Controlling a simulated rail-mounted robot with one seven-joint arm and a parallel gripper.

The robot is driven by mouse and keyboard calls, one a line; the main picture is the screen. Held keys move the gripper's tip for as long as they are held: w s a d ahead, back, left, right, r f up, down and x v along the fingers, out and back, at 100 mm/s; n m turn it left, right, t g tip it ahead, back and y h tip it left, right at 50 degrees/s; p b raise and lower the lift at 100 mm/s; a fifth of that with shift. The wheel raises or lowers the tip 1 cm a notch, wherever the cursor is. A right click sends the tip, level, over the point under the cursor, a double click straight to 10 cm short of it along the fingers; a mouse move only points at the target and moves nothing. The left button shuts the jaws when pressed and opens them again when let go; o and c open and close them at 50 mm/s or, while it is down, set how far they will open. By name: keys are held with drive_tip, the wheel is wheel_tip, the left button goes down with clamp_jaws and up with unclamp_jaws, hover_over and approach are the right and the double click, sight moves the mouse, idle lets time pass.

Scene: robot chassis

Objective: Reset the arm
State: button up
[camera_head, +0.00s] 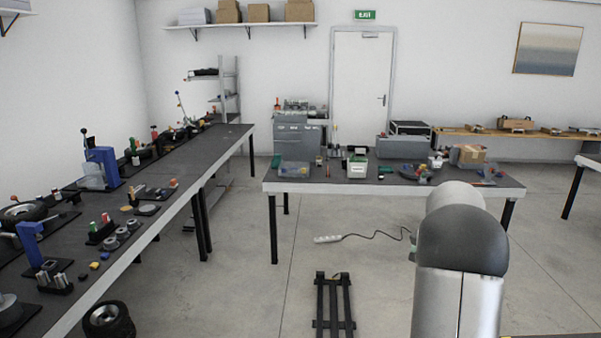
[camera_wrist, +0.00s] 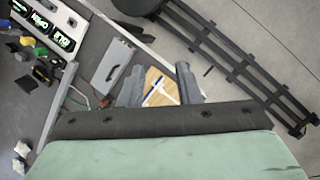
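In the wrist view, my gripper (camera_wrist: 158,84) shows two grey fingers standing apart. A tan, box-like thing (camera_wrist: 163,84) with white and blue stripes shows in the gap between them. It spans nearly the whole gap, but I cannot tell whether the fingers touch it or it lies beyond them. The pale green housing of my gripper fills the bottom of this view. In the head view, my arm stands at the lower right, and its gripper is not visible there.
A workbench (camera_head: 393,181) with boxes and tools stands ahead. A long cluttered bench (camera_head: 167,215) runs along the left. A black slatted frame (camera_head: 334,303), a power strip (camera_head: 327,239) and a tyre (camera_head: 108,320) are on the floor. Open floor lies between the benches.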

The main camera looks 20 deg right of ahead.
drive_tip(key=s+a+r+n+h, duration=0.15)
drive_tip(key=a+n, duration=0.25)
drive_tip(key=a, duration=0.8)
drive_tip(key=s+a+f+n+t+b, duration=0.1)
drive_tip(key=s+a+f+n+t, duration=0.1)
drive_tip(key=s+a+n, duration=0.3)
drive_tip(key=s+a+f+n+t+h+b, duration=0.1)
drive_tip(key=s+a+f+n, duration=0.2)
drive_tip(key=s+a, duration=0.7)
drive_tip(key=a+n, duration=0.2)
drive_tip(key=a, duration=0.2)
drive_tip(key=shift+s+f+t, duration=0.15)
drive_tip(key=shift+s+t, duration=0.15)
drive_tip(key=shift+t, duration=0.1)
